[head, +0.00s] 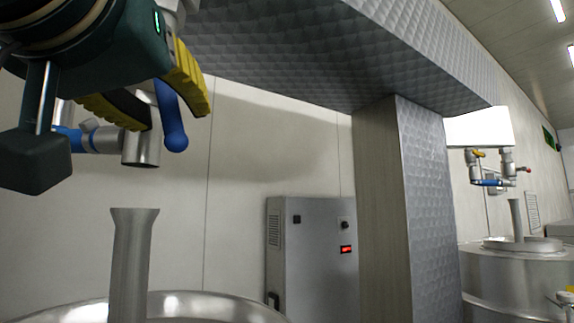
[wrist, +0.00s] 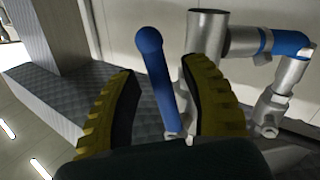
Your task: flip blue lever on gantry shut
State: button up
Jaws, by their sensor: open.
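The blue lever (head: 172,125) hangs down with its rounded end lowest, beside a steel spout (head: 141,150) at the upper left of the head view. My gripper (head: 177,118) is open, with one yellow ribbed finger on each side of the lever. In the wrist view the lever (wrist: 152,60) stands between the spread fingers of my gripper (wrist: 158,69), with gaps visible on both sides. The lever's base is partly hidden by my gripper in both views. The textured metal gantry (head: 300,50) runs overhead.
Steel pipework with a blue section (wrist: 290,43) lies close to the right finger in the wrist view. Below the spout is a steel vat (head: 190,308) with an upright post (head: 131,260). The gantry column (head: 400,200) and a grey control cabinet (head: 318,250) stand to the right.

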jog(key=shift+w, duration=0.4)
jog(key=shift+o, duration=0.2)
grip_shut()
